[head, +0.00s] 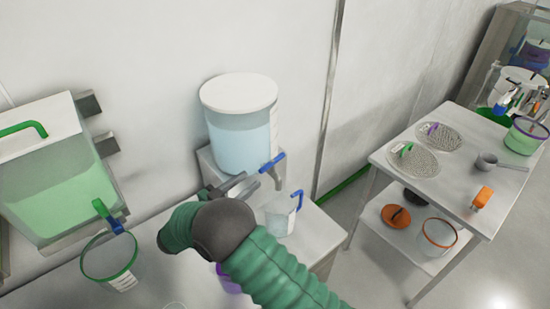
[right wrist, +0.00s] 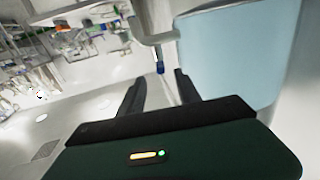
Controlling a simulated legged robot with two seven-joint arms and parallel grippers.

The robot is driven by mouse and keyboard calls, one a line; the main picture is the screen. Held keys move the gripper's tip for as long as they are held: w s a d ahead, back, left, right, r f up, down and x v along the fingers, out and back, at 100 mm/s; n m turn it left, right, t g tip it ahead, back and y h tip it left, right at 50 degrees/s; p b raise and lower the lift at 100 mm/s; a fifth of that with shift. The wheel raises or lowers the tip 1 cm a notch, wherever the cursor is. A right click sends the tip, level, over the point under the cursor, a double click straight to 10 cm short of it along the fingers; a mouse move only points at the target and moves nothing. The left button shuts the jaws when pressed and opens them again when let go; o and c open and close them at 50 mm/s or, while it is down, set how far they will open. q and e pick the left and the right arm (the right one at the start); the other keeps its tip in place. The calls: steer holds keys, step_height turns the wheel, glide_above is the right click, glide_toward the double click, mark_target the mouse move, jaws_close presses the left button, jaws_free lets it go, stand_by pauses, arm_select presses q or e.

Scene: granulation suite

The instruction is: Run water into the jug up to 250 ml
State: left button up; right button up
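The water tank (head: 243,140), clear with a white lid and pale blue water, stands on a block against the wall. Its grey tap has a blue lever (head: 272,162), which also shows in the right wrist view (right wrist: 160,67). The clear jug (head: 277,217) with a blue handle stands upright below the tap spout; I cannot tell its water level. My right gripper (head: 257,182) is beside the tap, left of the spout in the head view. In the right wrist view its fingers (right wrist: 158,88) are apart, with the lever beyond the gap between them. My left gripper is out of view.
A green-filled tank (head: 60,185) stands at the left, with a green-rimmed container (head: 110,258) below it. A purple item (head: 228,280) is partly hidden behind my right arm. A side table (head: 455,195) with sieves, a scoop and containers stands to the right, across clear floor.

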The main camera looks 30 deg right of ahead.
mark_target(284, 154)
steer(key=p+x, duration=0.2)
steer(key=x, duration=1.1)
steer(key=shift+a, duration=0.15)
steer(key=shift+a, duration=0.1)
steer(key=shift+c, duration=1)
jaws_close()
